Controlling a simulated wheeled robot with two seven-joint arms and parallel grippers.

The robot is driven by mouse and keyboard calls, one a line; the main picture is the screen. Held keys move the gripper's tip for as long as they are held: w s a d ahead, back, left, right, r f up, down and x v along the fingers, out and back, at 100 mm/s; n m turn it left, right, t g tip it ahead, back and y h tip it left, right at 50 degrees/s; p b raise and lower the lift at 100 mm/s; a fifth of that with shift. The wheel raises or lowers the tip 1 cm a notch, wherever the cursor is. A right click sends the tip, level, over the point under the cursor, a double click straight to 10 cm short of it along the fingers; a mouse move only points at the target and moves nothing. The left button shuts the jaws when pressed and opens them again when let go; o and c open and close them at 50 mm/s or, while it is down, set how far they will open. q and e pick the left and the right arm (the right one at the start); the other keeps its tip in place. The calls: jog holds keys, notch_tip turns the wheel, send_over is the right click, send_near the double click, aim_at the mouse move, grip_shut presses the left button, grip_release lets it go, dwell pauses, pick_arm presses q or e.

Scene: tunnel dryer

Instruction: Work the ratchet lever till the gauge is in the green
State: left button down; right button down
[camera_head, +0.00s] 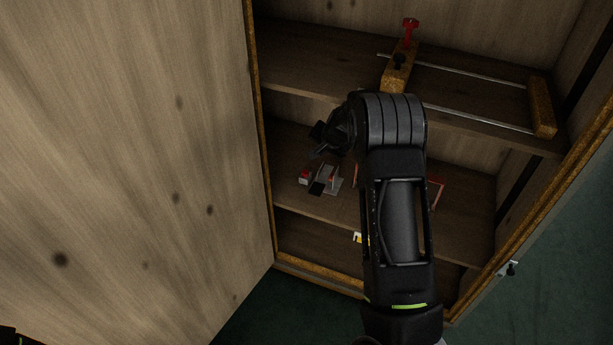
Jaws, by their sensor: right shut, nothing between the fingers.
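No gauge or ratchet lever can be made out for certain. A small grey device (331,182) with red parts stands on the middle shelf of the open wooden cabinet. On the upper shelf lies a wooden-ended frame with two metal rods and a red-topped screw (410,27). My right arm crosses the cabinet front. Its gripper (317,152) is shut and empty, above and near the grey device in the picture; I see no contact. The arm hides part of the shelves. My left gripper is out of view.
A large wooden door panel (120,140) fills the left side. The upper shelf (310,60) overhangs the middle one. A red-edged item (436,190) is partly hidden behind my right arm. A yellow-and-white item (361,238) shows lower down. A latch (509,268) sits on the right edge.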

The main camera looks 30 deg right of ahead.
aim_at(320, 183)
jog(key=shift+s+a, duration=0.1)
jog(key=shift+s, duration=0.15)
jog(key=shift+f, duration=0.15)
jog(key=f+b, duration=0.2)
jog(key=f, duration=0.1)
jog(key=f+b, duration=0.5)
jog(key=shift+s+a+f, duration=0.2)
jog(key=shift+a+f, duration=0.05)
jog(key=shift+f, duration=0.1)
jog(key=shift+f, duration=0.1)
dwell(1.8)
jog(key=shift+f+b, duration=0.3)
jog(key=shift+b, duration=0.15)
jog(key=shift+f, duration=0.25)
